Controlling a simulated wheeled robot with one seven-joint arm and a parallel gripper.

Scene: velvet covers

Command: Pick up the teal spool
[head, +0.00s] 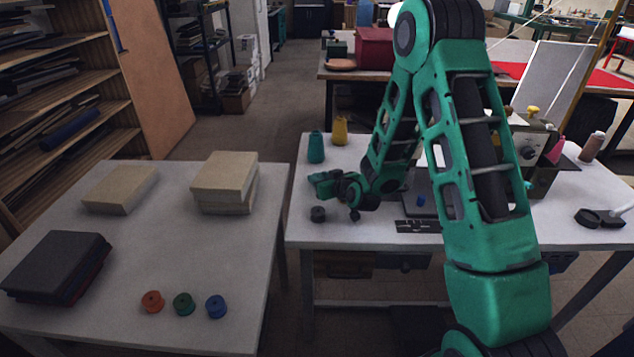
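The teal spool (316,147) is a tall, tapered cone standing upright near the back left corner of the right-hand table. A yellow spool (340,130) of similar shape stands behind it and to its right. My gripper (333,190) is at the end of my green arm, low over the left part of the same table. It is nearer to me than the teal spool and apart from it. Its fingers are small and dark in this view, so I cannot tell whether they are open or shut. Nothing hides the teal spool.
The left table (150,245) holds pale blocks, dark folded covers and small coloured rolls. A gap separates the tables.

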